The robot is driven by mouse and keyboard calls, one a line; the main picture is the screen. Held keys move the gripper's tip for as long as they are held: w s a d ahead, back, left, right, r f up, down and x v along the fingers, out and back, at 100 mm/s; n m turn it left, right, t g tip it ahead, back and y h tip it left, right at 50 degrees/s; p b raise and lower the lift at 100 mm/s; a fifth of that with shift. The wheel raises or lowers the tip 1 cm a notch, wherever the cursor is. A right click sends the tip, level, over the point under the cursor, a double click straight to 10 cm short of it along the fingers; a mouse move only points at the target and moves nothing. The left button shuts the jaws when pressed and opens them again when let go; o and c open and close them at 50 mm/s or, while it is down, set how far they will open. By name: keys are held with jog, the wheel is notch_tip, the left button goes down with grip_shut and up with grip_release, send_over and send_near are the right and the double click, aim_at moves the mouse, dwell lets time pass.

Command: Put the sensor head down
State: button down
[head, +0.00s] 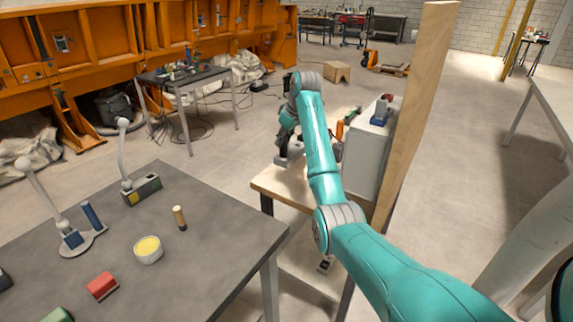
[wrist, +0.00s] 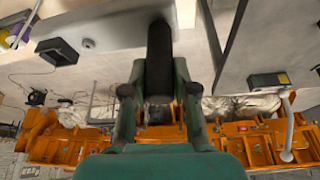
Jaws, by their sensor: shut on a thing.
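In the wrist view my gripper (wrist: 160,92) is shut on a dark, round-sided upright piece, the sensor head (wrist: 159,58). It sits between the two fingers and its far end reaches toward the top of the picture, against a pale grey surface. In the head view my gripper (head: 287,138) is beyond the teal arm, at the left end of the wooden bench top (head: 275,186). The held piece is small and dark there, and a grey part shows at its foot. I cannot tell whether it touches the bench.
A grey cabinet (head: 362,158) and a tall wooden board (head: 415,110) stand right of my gripper. The dark table (head: 225,240) at front left holds a yellow-filled bowl (head: 148,250), a red block (head: 102,286) and a dark box with a white stalk (head: 142,190). Open floor lies behind.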

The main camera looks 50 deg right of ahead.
aim_at(285, 157)
notch_tip(285, 157, down, 9)
jog(key=shift+r, duration=0.15)
dwell(0.4)
jog(key=c, duration=0.9)
grip_release()
